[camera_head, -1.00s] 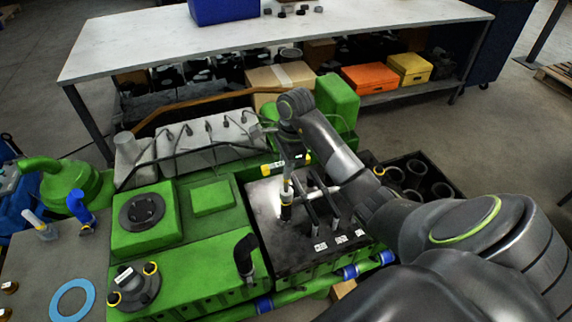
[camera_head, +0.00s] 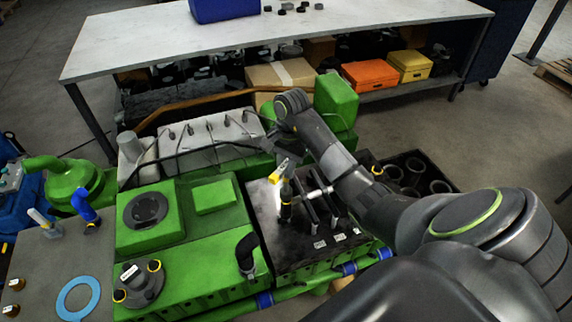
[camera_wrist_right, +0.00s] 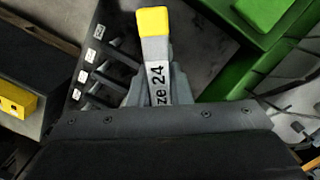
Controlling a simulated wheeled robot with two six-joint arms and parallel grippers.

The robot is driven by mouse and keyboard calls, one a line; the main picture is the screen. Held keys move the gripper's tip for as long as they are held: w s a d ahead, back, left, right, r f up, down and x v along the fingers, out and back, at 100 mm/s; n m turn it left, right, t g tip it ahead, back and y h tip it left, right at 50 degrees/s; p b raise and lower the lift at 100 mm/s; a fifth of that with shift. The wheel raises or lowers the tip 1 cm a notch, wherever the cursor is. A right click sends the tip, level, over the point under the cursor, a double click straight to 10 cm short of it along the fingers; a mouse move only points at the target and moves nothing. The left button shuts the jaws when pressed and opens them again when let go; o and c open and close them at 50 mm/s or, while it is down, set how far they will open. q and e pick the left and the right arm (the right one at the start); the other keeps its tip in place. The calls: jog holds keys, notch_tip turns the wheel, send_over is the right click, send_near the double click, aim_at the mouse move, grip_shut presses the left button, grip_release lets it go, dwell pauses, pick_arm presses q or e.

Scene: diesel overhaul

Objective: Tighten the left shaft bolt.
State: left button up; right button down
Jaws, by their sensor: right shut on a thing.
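My right gripper (camera_head: 284,172) is shut on a grey tool (camera_wrist_right: 156,62) with a yellow end and a label reading "ze 24". I cannot tell which piece is the left shaft bolt. My left gripper is out of view.
The dark block (camera_head: 292,257) carries dark upright bars and white labels. The green engine (camera_head: 190,265) lies to its left. A blue ring (camera_head: 76,297) lies on a grey surface at lower left. A dark crate (camera_head: 452,183) stands right; a white-topped bench (camera_head: 160,38) stands behind.

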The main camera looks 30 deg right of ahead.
jog(key=shift+n+p, duration=0.65)
jog(key=shift+n, duration=1.75)
